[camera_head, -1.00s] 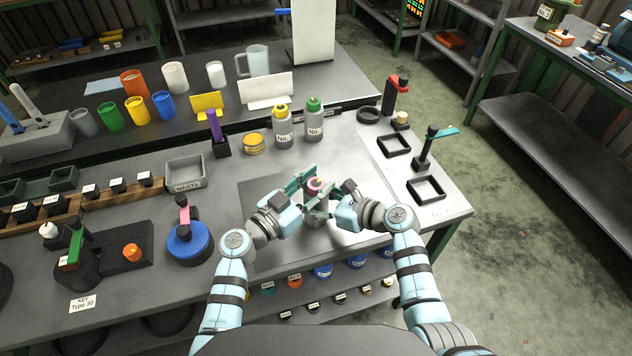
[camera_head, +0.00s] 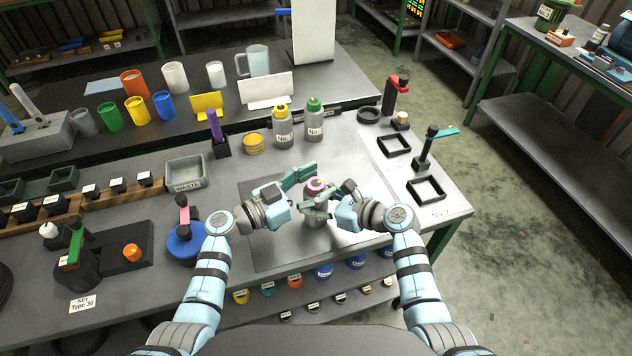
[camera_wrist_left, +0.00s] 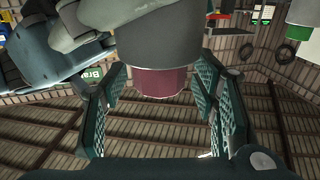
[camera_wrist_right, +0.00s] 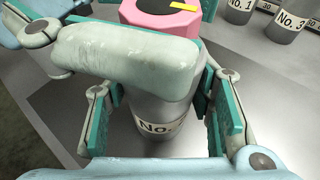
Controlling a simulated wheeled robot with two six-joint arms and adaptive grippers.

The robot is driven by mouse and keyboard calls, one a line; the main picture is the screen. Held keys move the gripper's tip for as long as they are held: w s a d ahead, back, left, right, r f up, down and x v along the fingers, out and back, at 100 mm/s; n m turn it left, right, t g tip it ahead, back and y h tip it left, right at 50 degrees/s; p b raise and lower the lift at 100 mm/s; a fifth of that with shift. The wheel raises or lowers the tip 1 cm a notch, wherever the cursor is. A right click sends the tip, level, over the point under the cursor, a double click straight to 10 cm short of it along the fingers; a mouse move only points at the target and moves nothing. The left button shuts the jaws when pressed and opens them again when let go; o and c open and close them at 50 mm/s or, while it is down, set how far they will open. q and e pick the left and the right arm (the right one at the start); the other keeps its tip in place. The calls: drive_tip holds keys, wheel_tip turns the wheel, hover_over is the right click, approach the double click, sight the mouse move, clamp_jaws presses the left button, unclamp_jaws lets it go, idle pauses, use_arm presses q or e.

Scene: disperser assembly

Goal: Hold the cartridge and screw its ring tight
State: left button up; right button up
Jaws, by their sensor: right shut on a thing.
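The cartridge is a grey cylinder with a "No." label (camera_wrist_right: 160,127), upright over the grey mat, with a pink ring (camera_head: 315,184) on top. The ring has a dark top with a yellow mark in the right wrist view (camera_wrist_right: 163,18). My right gripper (camera_head: 319,208) is shut on the cartridge body below the ring. My left gripper (camera_head: 303,190) is open at ring height. In the left wrist view the pink ring (camera_wrist_left: 161,83) is between its spread fingers, with gaps on both sides. Part of the cartridge body is hidden behind a pale gripper link.
Black square frames (camera_head: 426,189) lie at the right. The mat (camera_head: 262,257) is mostly clear.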

use_arm(q)
drive_tip(key=v, duration=1.2)
use_arm(e)
drive_tip(key=o, duration=1.7)
